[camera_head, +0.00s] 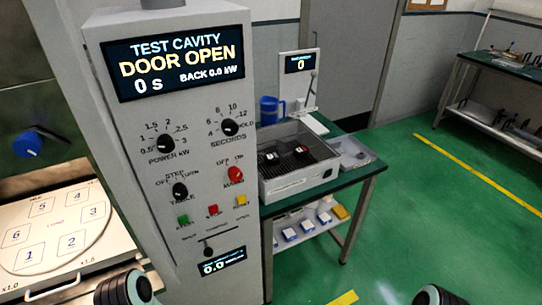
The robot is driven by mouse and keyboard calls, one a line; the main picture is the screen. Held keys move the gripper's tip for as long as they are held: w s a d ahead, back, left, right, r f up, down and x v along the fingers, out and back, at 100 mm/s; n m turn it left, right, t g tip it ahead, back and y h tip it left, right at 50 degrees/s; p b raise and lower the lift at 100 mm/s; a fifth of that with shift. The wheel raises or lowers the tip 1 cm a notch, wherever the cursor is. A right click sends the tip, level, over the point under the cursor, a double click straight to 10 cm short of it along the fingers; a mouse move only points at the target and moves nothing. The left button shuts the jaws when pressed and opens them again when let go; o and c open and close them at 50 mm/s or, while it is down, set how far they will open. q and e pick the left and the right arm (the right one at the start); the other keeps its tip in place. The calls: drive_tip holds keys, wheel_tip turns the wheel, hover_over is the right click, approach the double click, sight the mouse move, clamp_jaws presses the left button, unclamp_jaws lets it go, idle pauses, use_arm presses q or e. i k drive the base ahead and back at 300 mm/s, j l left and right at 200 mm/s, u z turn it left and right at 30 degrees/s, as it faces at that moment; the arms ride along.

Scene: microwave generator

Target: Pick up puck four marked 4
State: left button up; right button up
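No puck with a readable 4 shows. A grey open tray (296,183) on the green-topped side table holds small dark items. One dark item (270,158) has a white mark and another dark item (302,154) has a red mark; both are too small to identify. Parts of my arms show at the bottom edge, but no gripper fingers are in view.
The control panel (190,125) stands between cavity and side table. A blue mug (269,109), a small display stand (299,80) and a clear tray (352,152) are on the side table (352,178). Open green floor (440,215) lies to the right.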

sight(300, 151)
drive_tip(key=u, duration=0.4)
drive_tip(key=l+u, duration=0.15)
drive_tip(key=u, duration=0.2)
drive_tip(key=i+l+u, duration=0.1)
drive_tip(key=u, duration=0.7)
drive_tip(key=l+u, duration=0.4)
drive_tip(key=k+l+u, duration=0.2)
drive_tip(key=l+u, duration=0.2)
drive_tip(key=l, duration=0.15)
drive_tip(key=k+l+u, duration=0.1)
drive_tip(key=l, duration=0.25)
drive_tip(key=k+l+u, duration=0.1)
drive_tip(key=l, duration=0.25)
drive_tip(key=k+l+u, duration=0.1)
drive_tip(key=l, duration=0.25)
drive_tip(key=k, duration=0.1)
